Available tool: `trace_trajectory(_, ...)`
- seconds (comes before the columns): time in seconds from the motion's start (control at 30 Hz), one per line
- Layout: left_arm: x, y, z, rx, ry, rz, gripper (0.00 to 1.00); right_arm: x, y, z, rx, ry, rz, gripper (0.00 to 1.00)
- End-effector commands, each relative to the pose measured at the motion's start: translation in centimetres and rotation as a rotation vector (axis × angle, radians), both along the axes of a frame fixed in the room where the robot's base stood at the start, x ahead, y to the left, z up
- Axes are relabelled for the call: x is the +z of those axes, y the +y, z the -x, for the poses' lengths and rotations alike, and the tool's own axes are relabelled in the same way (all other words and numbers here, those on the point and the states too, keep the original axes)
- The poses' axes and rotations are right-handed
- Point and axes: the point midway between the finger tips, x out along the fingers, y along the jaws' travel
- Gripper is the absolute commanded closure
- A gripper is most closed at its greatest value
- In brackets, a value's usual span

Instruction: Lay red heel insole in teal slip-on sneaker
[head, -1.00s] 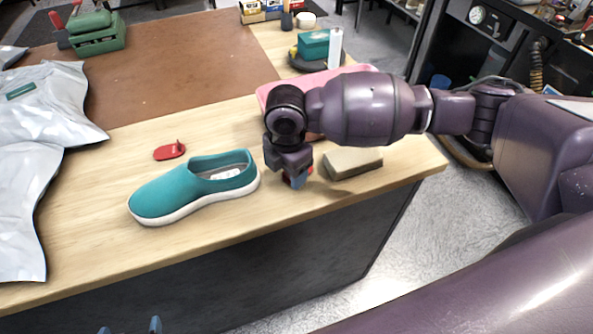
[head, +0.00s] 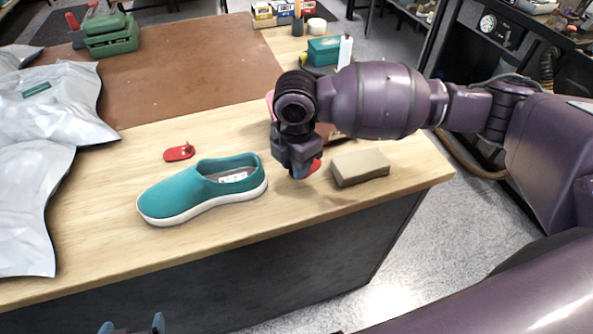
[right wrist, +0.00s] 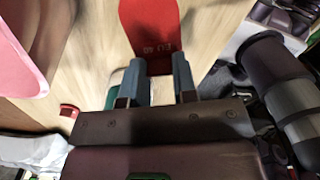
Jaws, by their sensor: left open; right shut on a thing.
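The teal slip-on sneaker (head: 200,190) rests upright on the wooden table, toe to the left, its opening showing a pale inside with markings. My right gripper (head: 303,172) is right of the sneaker's heel, apart from it. It is shut on the red heel insole (head: 313,168), mostly hidden in the head view. The right wrist view shows the insole (right wrist: 150,28) as a flat red slab with printed marks, between the fingertips (right wrist: 160,75). My left gripper (head: 132,326) is open and empty at the bottom edge, only its fingertips showing.
A small red piece with a raised tab (head: 179,152) lies behind the sneaker. A tan block (head: 360,167) sits right of my right gripper. A pink tray (right wrist: 20,50) is partly hidden behind my right arm. Grey plastic bags (head: 40,160) cover the left side.

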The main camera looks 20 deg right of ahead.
Motion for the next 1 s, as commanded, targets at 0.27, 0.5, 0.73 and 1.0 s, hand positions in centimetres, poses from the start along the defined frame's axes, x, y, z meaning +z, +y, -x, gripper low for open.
trace_trajectory(0.27,1.3,0.0,-0.3,0.0,-0.011,0.0,0.0,7.7,0.0,-0.1,0.001,-0.007,-0.001,0.99)
trace_trajectory(0.5,1.9,0.0,-0.2,0.001,-0.012,0.0,0.0,12.9,0.0,-0.1,0.0,-0.005,-0.001,0.99)
trace_trajectory(0.73,2.0,0.1,0.1,0.003,-0.006,0.0,0.0,15.6,0.0,-0.1,0.0,-0.002,0.0,0.99)
trace_trajectory(1.0,2.0,0.1,0.1,0.003,-0.006,0.0,0.0,16.3,0.0,0.0,-0.028,-0.001,0.001,0.99)
